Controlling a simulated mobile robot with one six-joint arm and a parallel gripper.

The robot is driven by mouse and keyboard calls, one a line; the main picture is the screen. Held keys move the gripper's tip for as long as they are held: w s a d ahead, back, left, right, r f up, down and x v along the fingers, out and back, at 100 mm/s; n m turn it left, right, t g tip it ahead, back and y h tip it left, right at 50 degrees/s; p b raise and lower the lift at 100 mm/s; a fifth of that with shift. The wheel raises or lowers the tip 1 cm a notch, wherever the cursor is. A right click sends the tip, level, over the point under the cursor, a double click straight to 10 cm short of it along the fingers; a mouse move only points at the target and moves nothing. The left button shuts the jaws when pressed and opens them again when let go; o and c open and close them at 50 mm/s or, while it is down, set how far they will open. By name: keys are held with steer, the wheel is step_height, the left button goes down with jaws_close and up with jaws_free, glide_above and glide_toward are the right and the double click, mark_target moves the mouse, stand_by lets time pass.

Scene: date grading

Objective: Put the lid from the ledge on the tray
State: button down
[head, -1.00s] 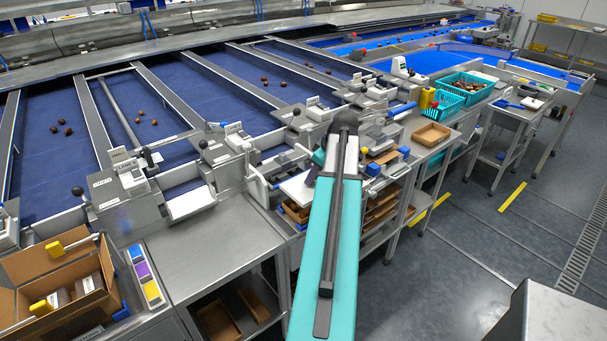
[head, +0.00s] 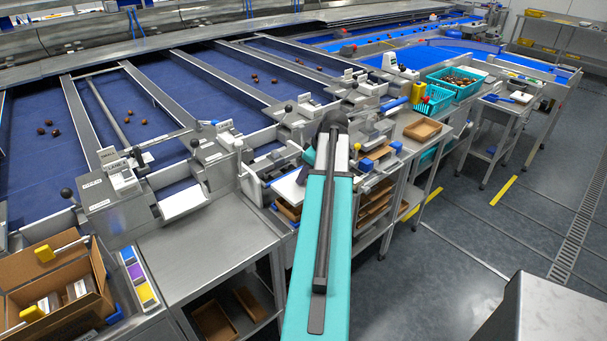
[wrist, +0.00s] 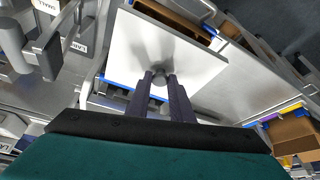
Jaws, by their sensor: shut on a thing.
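The lid is a flat white square plate with a small round grey knob (wrist: 159,77). My gripper (wrist: 160,80) is shut on that knob in the wrist view, and the lid (wrist: 168,52) lies flat just beyond the fingertips. In the head view the lid (head: 289,188) shows as a white patch left of my teal arm, which hides my gripper. A brown tray-like edge (wrist: 178,20) shows past the lid in the wrist view; the lid covers the rest. A brown tray (head: 423,129) sits on the bench to the right in the head view. I cannot tell which tray is meant.
A steel bench top (head: 205,250) at left centre is mostly clear. An open cardboard box (head: 85,310) stands at the lower left. Teal baskets (head: 458,87) stand at the right back. Levers and metal housings line the belts close to the lid.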

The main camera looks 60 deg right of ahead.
mark_target(304, 185)
steer(key=shift+f+b, duration=1.3)
steer(key=shift+f, duration=1.3)
steer(key=shift+f+b, duration=0.6)
steer(key=shift+f, duration=0.2)
stand_by(1.2)
steer(key=c, duration=1.5)
jaws_free()
steer(key=shift+o, duration=0.5)
steer(key=o, duration=0.3)
steer(key=shift+r, duration=0.15)
steer(key=shift+r+p, duration=1.75)
steer(key=shift+r, duration=1.6)
steer(key=shift+s, duration=0.1)
